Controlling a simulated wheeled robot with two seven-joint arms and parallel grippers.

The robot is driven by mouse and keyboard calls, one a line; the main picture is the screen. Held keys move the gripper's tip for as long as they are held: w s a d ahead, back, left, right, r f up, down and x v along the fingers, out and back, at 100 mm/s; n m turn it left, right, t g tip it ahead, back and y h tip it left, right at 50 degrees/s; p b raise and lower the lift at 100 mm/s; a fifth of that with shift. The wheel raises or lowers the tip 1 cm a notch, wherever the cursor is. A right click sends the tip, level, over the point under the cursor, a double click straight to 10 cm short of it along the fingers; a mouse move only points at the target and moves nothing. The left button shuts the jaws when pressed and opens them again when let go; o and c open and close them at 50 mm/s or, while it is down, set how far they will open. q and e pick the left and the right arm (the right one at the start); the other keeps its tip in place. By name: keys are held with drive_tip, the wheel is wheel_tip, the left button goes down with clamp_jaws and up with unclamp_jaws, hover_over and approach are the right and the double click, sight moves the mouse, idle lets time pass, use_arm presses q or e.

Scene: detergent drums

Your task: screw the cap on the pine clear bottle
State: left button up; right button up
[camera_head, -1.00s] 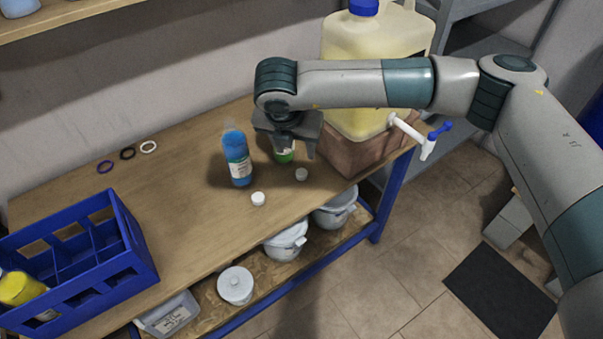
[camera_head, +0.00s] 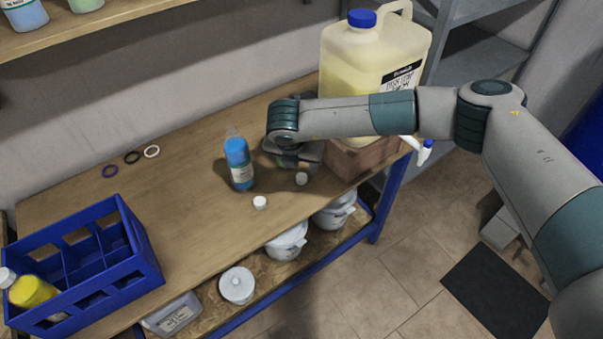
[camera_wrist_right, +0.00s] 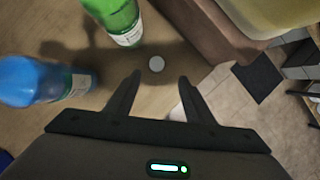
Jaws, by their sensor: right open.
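A green bottle (camera_wrist_right: 118,22) with a white label, probably the pine clear one, stands at the top of the right wrist view. In the head view my right gripper mostly hides it. A second white cap (camera_head: 260,203) lies nearer the table's front edge. My right gripper (camera_wrist_right: 160,80) is open and empty, pointing down at the table; it also shows in the head view (camera_head: 297,163). My left gripper is out of view.
A blue bottle (camera_head: 239,165) stands left of the gripper. A large yellowish jug (camera_head: 350,65) rests on a brown block (camera_head: 362,158) at right. A blue crate (camera_head: 135,275) with a yellow bottle (camera_head: 32,291) is at left. Three rings lie at the back.

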sight(302, 176)
drive_tip(key=p+x, duration=0.1)
drive_tip(key=x, duration=0.2)
drive_tip(key=shift+w+f, duration=0.15)
drive_tip(key=shift+f, duration=0.1)
drive_tip(key=shift+w+f, duration=0.1)
drive_tip(key=shift+f, duration=0.2)
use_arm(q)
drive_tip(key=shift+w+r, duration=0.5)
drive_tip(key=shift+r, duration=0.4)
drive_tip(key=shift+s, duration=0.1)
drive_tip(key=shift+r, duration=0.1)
use_arm(e)
drive_tip(key=shift+w+f+p, duration=0.2)
drive_tip(key=shift+f+p, duration=0.1)
drive_tip(key=shift+p, duration=0.2)
drive_tip(key=shift+w+a+f+p, duration=0.1)
drive_tip(key=shift+w+f+p, duration=0.2)
drive_tip(key=shift+f+p, duration=0.2)
drive_tip(key=shift+w+f+p, duration=0.3)
drive_tip(key=shift+f+p, duration=0.05)
drive_tip(key=shift+f, duration=0.1)
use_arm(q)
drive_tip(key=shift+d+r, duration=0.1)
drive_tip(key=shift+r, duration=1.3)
use_arm(e)
drive_tip(key=shift+x, duration=1.2)
